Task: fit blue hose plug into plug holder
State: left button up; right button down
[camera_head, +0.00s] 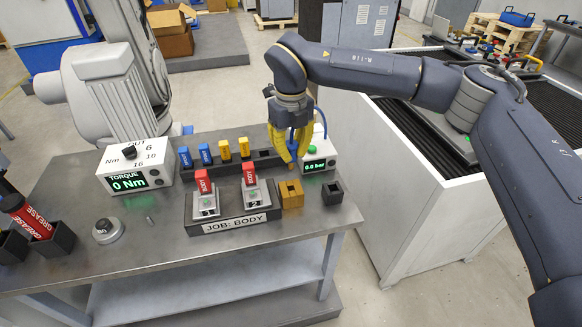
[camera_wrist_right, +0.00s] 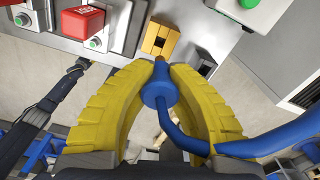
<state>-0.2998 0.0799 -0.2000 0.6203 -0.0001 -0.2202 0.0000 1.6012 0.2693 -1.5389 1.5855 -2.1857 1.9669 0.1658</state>
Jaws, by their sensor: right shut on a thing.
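My right gripper (camera_head: 291,157) has yellow ribbed fingers shut on the blue hose plug (camera_wrist_right: 157,91), also seen in the head view (camera_head: 293,152). The plug's narrow brownish tip points away from the wrist, and its blue hose (camera_wrist_right: 228,147) curves off to the right. In the head view the plug hangs above and behind a brass-coloured block (camera_head: 291,198) with a square opening. In the wrist view this block (camera_wrist_right: 158,39) lies just beyond the tip, apart from it. I cannot tell whether it or the dark open block (camera_head: 333,194) is the plug holder. My left gripper is not in view.
The fixture tray (camera_head: 273,216) holds two stations with red blocks (camera_head: 203,181). Behind it is a rack with blue and yellow pieces (camera_head: 225,150). A pressure display box (camera_head: 318,158) stands close to the right gripper. A torque box (camera_head: 130,165) is further left. The table edge is near.

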notch_tip(320, 180, up, 8)
jog(key=shift+r, duration=0.1)
jog(key=d+f, duration=0.9)
jog(key=d, duration=0.3)
jog(key=shift+w+f, duration=0.25)
jog(key=shift+d, duration=0.15)
jog(key=shift+f, duration=2.85)
jog(key=shift+f, duration=2.1)
jog(key=c, duration=1.3)
grip_release()
jog(key=shift+r, duration=0.1)
